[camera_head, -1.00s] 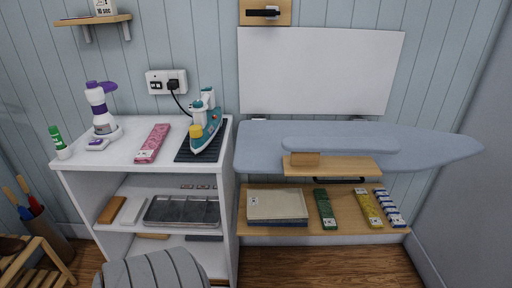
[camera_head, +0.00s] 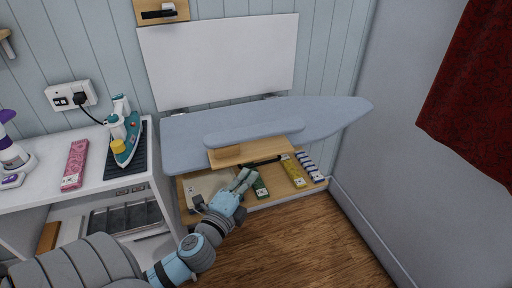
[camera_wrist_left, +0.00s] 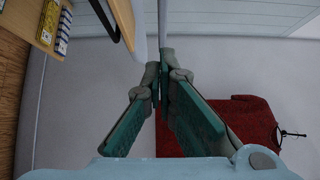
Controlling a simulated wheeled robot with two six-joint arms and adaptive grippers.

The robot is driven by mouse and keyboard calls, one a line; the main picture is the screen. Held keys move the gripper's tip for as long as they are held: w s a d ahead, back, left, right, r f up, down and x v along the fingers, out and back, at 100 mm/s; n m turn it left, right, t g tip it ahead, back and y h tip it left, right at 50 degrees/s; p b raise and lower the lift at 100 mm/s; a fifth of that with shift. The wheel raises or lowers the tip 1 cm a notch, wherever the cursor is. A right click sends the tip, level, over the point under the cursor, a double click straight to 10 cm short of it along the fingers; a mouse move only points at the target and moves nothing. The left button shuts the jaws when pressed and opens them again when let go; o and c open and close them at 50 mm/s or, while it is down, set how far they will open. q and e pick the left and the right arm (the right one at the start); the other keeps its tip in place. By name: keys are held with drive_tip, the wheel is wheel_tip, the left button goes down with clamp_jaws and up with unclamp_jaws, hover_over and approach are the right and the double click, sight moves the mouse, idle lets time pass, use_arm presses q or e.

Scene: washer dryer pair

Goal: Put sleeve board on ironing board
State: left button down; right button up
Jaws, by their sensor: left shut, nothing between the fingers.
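The sleeve board has a pale blue padded top (camera_head: 255,132) and a wooden base (camera_head: 235,156). In the head view it overlaps the front edge of the larger blue ironing board (camera_head: 340,112); I cannot tell what bears it. A black bar handle (camera_head: 266,161) shows just under the base. My left gripper (camera_head: 250,173) is below and in front of the wooden base, near the handle and apart from it as far as I can tell. In the left wrist view its green fingers (camera_wrist_left: 161,75) are together at the tips with nothing held. My right gripper is out of view.
Below the board, a wooden shelf (camera_head: 318,183) holds a yellow pack (camera_head: 293,171), a green pack (camera_head: 260,188) and blue-white packs (camera_head: 308,165). An iron (camera_head: 124,135) stands on the white unit at left. The floor in front is clear.

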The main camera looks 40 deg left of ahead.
use_arm(q)
drive_tip(key=p, duration=0.1)
approach(264, 139)
drive_tip(key=w+d, duration=0.2)
drive_tip(key=w, duration=0.1)
drive_tip(key=a, duration=0.1)
drive_tip(key=w+a, duration=0.1)
drive_tip(key=a, duration=0.1)
drive_tip(key=shift+w+f, duration=0.1)
drive_tip(key=shift+w, duration=0.25)
